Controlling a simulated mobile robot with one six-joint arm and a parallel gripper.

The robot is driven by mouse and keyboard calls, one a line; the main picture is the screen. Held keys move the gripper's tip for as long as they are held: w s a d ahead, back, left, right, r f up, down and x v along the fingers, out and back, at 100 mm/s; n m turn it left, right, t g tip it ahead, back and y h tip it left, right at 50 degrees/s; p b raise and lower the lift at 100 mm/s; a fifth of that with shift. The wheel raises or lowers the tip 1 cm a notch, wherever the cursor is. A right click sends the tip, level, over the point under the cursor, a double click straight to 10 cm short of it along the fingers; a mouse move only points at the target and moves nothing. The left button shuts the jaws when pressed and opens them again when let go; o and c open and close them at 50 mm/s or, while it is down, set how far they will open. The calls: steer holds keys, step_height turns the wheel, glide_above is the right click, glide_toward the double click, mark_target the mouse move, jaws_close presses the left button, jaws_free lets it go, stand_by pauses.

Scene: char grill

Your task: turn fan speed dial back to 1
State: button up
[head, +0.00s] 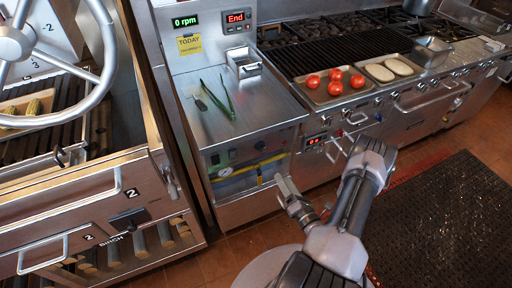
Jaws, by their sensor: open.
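The fan speed dial is too small to identify for certain. A dark round knob (260,146) on the front panel of the steel cabinet in the middle may be it, but its setting cannot be read. The display (186,22) above that cabinet shows 0 rpm. My gripper (284,187) is in front of the cabinet's lower front, below and to the right of the knob, apart from it. It is open, and I see nothing held in it.
A yellow pipe (246,167) and a round gauge (225,172) sit in the recess below the panel. Tongs (220,104) lie on the cabinet top. A large wheel (60,75) and grill stand left. A tray of tomatoes (318,96) is right.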

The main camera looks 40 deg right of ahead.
mark_target(261, 148)
steer(key=b+x, duration=0.3)
steer(key=x, duration=1.3)
steer(key=shift+w+a+b, duration=0.15)
steer(key=shift+b, duration=0.25)
jaws_close()
